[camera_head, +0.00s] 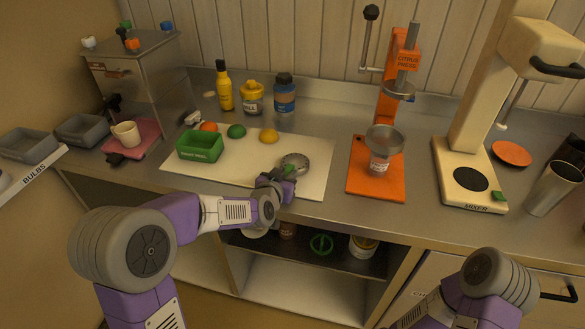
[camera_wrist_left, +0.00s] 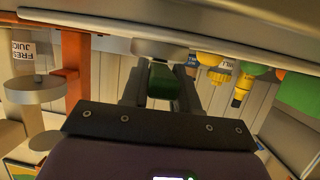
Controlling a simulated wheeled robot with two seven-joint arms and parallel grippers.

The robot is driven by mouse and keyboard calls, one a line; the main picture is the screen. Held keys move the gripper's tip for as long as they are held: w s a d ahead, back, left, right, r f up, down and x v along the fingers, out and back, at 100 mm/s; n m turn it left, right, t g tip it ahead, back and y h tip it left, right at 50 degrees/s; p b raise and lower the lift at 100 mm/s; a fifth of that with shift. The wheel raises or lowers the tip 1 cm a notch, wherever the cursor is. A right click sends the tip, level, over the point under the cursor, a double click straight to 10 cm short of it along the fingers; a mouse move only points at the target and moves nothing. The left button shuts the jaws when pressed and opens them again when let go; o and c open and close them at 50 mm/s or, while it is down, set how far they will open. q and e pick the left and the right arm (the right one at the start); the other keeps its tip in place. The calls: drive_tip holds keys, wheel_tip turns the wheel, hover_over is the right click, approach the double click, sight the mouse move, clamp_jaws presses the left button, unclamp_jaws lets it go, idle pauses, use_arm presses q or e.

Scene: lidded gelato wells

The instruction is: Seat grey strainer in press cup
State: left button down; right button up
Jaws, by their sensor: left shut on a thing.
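The grey strainer (camera_head: 296,160) is a round bowl with a green handle, over the right part of the white board. My left gripper (camera_head: 280,181) is shut on its green handle. In the left wrist view the handle (camera_wrist_left: 161,82) sits between the fingers, with the strainer's grey rim (camera_wrist_left: 158,48) beyond. The orange citrus press (camera_head: 391,95) stands to the right. Its wide grey cup (camera_head: 385,137) appears over a jar labelled as juice (camera_head: 379,163). The strainer is apart from this cup. My right arm shows at lower right; its gripper is out of view.
The white board (camera_head: 235,173) holds a green bin (camera_head: 201,146) and several fruits. Bottles (camera_head: 224,90) stand behind it. The mixer (camera_head: 468,165) stands right of the press. Bare counter separates the board from the orange press base (camera_head: 365,185).

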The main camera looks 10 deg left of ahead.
use_arm(q)
drive_tip(key=shift+r, duration=0.25)
drive_tip(key=shift+r+p, duration=0.5)
drive_tip(key=shift+r, duration=0.1)
drive_tip(key=shift+r+p, duration=2)
drive_tip(key=shift+r, duration=0.25)
drive_tip(key=shift+f, duration=0.1)
